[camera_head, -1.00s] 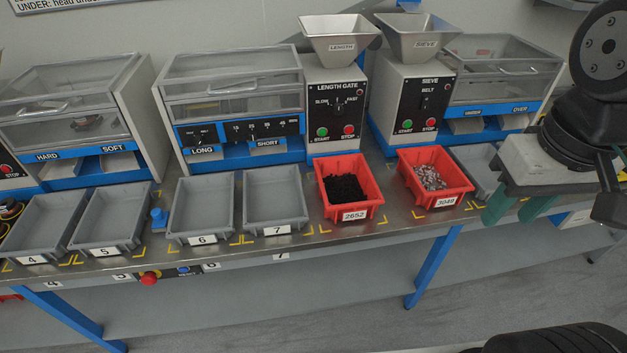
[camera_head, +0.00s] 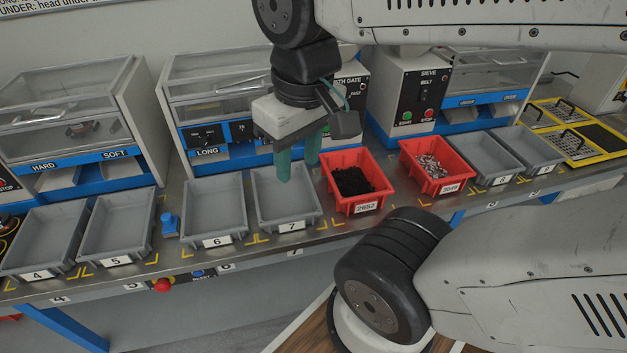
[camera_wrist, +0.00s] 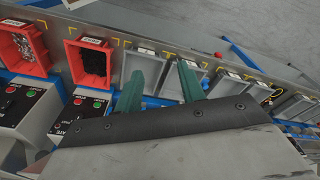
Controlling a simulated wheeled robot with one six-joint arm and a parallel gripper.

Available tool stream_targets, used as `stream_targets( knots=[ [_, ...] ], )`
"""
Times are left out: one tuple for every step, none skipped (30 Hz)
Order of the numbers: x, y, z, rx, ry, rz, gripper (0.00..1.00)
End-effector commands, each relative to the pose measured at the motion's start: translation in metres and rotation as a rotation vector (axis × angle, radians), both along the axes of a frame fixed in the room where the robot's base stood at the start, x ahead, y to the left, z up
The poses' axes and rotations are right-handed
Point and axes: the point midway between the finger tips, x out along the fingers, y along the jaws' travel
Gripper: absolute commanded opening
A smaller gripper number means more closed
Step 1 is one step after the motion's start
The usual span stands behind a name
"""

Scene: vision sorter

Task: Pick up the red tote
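Two red totes stand on the bench. The red tote labelled 2652 (camera_head: 335,190) holds dark black pieces and also shows in the wrist view (camera_wrist: 73,68). The red tote that seems labelled 3049 (camera_head: 416,171) holds light metallic pieces, and it shows at the far left of the wrist view (camera_wrist: 41,54). My gripper (camera_head: 298,168) points down over grey tray 7, left of the red tote 2652. Its two green fingers (camera_wrist: 160,82) are apart with nothing seen between them, and they touch neither red tote.
Grey trays 7 (camera_head: 308,222), 6 (camera_head: 190,226), 5 (camera_head: 88,250) and 4 (camera_head: 15,262) stand to the left, empty. Machines line the back, with a blue knob (camera_head: 169,222) between trays 5 and 6. A yellow-framed rack (camera_head: 565,145) is at the right.

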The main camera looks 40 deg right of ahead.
Motion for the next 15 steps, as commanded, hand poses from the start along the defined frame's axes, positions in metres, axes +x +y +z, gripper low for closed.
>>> stream_targets(
  knots=[
    [0.007, -0.004, -0.002, 0.0, 0.008, -0.015, 0.4],
    [0.012, -0.007, -0.004, -0.001, 0.012, -0.028, 0.4],
    [0.021, -0.012, -0.007, 0.0, 0.018, -0.047, 0.4],
    [0.029, -0.016, -0.01, -0.001, 0.022, -0.064, 0.4],
    [0.037, -0.022, -0.013, 0.0, 0.028, -0.08, 0.4],
    [0.049, -0.03, -0.019, 0.001, 0.033, -0.105, 0.4],
    [0.059, -0.037, -0.024, 0.002, 0.038, -0.125, 0.4],
    [0.068, -0.045, -0.03, 0.002, 0.042, -0.145, 0.4],
    [0.081, -0.057, -0.038, 0.003, 0.048, -0.172, 0.4],
    [0.089, -0.066, -0.045, 0.004, 0.053, -0.191, 0.4],
    [0.097, -0.075, -0.052, 0.006, 0.058, -0.211, 0.4],
    [0.107, -0.089, -0.063, 0.007, 0.063, -0.238, 0.4],
    [0.114, -0.1, -0.071, 0.008, 0.068, -0.259, 0.4],
    [0.12, -0.111, -0.08, 0.01, 0.071, -0.28, 0.4],
    [0.127, -0.126, -0.093, 0.012, 0.077, -0.307, 0.4]
  ],
)
